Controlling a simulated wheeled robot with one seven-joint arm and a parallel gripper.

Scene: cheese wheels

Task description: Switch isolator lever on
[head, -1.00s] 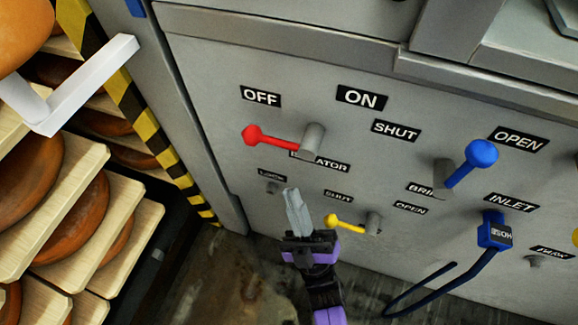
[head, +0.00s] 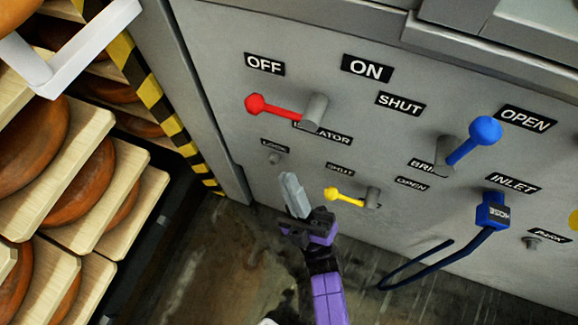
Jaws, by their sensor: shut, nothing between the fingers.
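The isolator lever (head: 280,108) is red, with a round knob at its left end and a grey pivot (head: 314,111) at its right. Its knob points left, below the OFF label (head: 264,64). The ON label (head: 367,68) is above and right of the pivot. The ISOLATOR label (head: 329,134) is partly hidden behind the lever's pivot. My gripper (head: 289,181) has its grey fingers together and empty. In the picture it is below the red lever and left of the yellow lever, apart from both.
A yellow lever (head: 346,197) and a blue lever (head: 470,142) stick out of the same grey panel. A blue hose plug (head: 493,211) with a dark cable is at the lower right. Cheese wheels (head: 80,185) on wooden shelves fill the left, beside a yellow-black striped post (head: 150,95).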

